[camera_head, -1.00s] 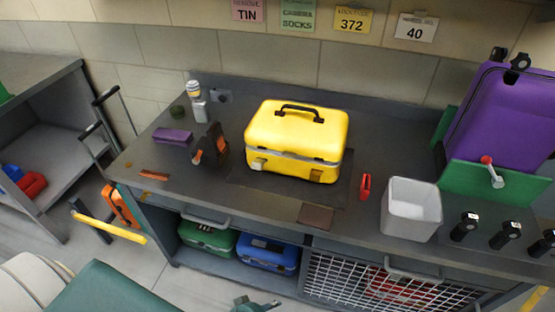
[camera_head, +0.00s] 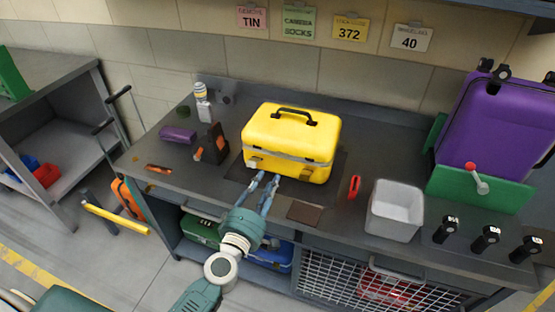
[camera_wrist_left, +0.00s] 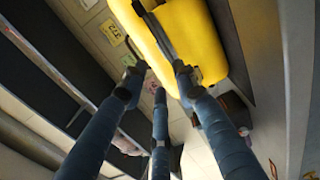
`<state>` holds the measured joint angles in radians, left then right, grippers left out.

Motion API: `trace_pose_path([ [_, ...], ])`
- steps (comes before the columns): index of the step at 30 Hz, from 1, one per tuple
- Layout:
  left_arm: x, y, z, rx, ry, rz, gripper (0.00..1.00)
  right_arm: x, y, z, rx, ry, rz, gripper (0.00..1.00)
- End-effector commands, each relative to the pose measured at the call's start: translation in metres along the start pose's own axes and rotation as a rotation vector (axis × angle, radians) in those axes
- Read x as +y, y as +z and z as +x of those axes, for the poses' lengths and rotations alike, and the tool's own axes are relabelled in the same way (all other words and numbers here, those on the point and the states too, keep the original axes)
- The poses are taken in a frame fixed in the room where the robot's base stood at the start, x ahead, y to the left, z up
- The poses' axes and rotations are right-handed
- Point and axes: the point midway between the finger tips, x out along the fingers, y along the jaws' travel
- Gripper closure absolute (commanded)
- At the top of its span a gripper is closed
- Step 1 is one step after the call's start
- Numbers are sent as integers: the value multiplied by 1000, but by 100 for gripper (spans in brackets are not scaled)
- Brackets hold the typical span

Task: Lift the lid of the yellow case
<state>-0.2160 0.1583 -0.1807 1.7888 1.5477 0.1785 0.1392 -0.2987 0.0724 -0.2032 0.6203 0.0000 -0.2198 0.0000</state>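The yellow case (camera_head: 305,130) stands upright on the dark workbench with its lid shut. A black handle (camera_head: 295,113) lies on the lid, and a grey seam runs around the body below the lid. A latch (camera_head: 254,163) shows at the front left. My left gripper (camera_head: 266,178) is just in front of the case's front face, its blue fingers spread and empty. In the left wrist view, the yellow case (camera_wrist_left: 202,40) fills the top, beyond the spread fingertips (camera_wrist_left: 160,83); contact cannot be told. My right gripper is not in view.
A white bin (camera_head: 396,208), a red tool (camera_head: 354,187) and a brown pad (camera_head: 305,212) lie right of my gripper. A purple suitcase (camera_head: 495,125) stands far right. A dark and orange holder (camera_head: 213,143) stands left of the case. Bare bench separates these items.

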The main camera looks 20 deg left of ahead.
Motion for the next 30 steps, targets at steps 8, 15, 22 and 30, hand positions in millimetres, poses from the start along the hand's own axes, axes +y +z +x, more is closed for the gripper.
trace_pose_path([
  [8, 2, 0, 45, 1, 3, -1, 71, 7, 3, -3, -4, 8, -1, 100],
  [15, 0, 1, 86, -1, 1, 0, 71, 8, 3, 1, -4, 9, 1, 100],
  [22, 0, 1, 104, -2, 0, 1, 71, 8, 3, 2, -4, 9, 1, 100],
  [30, 0, 1, 105, -2, 0, 1, 71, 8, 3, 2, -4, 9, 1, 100],
])
